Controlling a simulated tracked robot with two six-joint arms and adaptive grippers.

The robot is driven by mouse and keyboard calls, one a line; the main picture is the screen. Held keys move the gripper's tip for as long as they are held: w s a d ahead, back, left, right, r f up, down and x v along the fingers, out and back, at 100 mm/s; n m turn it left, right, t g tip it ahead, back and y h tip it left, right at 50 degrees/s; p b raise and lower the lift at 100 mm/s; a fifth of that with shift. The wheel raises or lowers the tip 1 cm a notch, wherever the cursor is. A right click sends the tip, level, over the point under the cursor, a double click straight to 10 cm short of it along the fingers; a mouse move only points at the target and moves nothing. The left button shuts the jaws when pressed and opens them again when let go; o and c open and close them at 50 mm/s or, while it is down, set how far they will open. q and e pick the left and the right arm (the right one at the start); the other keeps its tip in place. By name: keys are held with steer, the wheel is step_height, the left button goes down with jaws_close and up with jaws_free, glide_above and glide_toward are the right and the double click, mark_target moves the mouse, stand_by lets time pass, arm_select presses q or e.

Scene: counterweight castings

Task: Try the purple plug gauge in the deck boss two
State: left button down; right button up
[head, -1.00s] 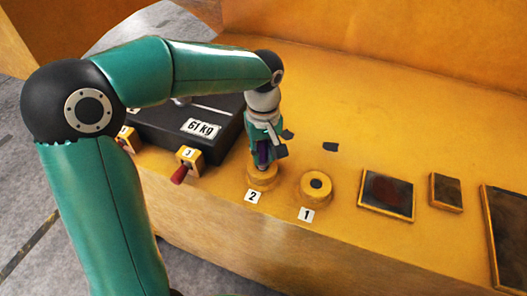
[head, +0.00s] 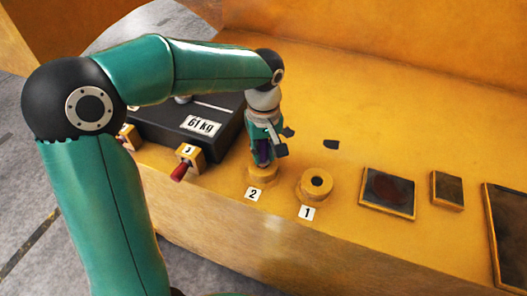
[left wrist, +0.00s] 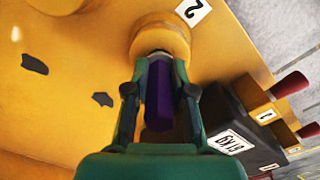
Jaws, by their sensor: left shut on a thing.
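The purple plug gauge (left wrist: 159,97) is between the fingers of my left gripper (left wrist: 160,88), which is shut on it. In the head view the gauge (head: 263,155) stands roughly upright over deck boss two (head: 262,177), a round yellow boss with a "2" label in front. In the left wrist view the gauge's far end meets the top of boss two (left wrist: 160,36). The boss's hole is hidden there, so I cannot tell how deep the end sits. My right gripper is out of view.
Boss one (head: 315,185), with an open dark hole, stands just right. A black 61 kg casting (head: 185,128) and a red-handled lever (head: 184,167) are to the left. Framed dark plates (head: 388,192) lie to the right. The deck behind is mostly clear.

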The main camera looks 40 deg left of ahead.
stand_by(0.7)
arm_select(q)
steer(key=shift+r+p, duration=2.05)
steer(key=shift+r, duration=0.5)
steer(key=shift+f, duration=0.15)
